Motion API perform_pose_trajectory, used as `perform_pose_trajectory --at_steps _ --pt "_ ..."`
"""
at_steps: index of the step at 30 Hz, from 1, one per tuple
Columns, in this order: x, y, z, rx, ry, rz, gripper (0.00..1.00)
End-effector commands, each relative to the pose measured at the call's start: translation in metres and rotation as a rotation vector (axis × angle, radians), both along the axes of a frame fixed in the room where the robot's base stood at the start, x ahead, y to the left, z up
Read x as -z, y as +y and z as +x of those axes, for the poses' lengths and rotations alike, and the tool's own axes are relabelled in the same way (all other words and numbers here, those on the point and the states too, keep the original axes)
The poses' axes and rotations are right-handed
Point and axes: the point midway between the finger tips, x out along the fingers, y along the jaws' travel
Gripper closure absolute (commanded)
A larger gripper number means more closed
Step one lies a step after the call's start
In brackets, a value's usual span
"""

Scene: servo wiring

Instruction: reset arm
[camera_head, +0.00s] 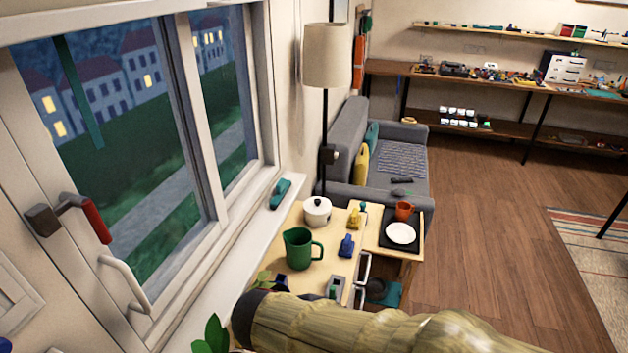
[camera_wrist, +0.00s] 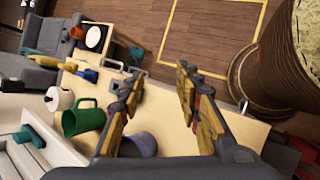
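My gripper (camera_wrist: 160,80) shows in the wrist view with its two fingers well apart. It is open, and nothing is held between them; the pale wooden table top shows through the gap. A sleeved, straw-coloured arm part of mine crosses the bottom of the head view and hides the near part of the table (camera_head: 328,247). The gripper fingers are not visible in the head view.
On the table stand a green jug (camera_head: 299,249), a white lidded pot (camera_head: 317,211), a blue object (camera_head: 346,246) and a yellow one (camera_head: 354,218). A black tray holds a white plate (camera_head: 401,233) and orange mug (camera_head: 404,210). The window (camera_head: 130,130) is left; wooden floor (camera_head: 480,230) is open right.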

Motion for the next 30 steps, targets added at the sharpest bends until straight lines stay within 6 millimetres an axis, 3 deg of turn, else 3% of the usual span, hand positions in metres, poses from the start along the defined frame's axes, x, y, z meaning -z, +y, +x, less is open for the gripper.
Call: perform_pose_trajectory --at_steps 1,3,12,21,30 --pt "-0.008 -0.019 -0.004 0.094 -0.014 0.071 0.66" --pt "-0.016 -0.038 -0.012 0.216 -0.033 0.166 0.66" --pt "-0.049 -0.095 -0.049 0.718 -0.172 0.576 0.66" --pt "-0.084 -0.122 -0.077 1.125 -0.377 0.952 0.66" --pt "-0.098 -0.128 -0.084 1.257 -0.465 1.093 0.66"
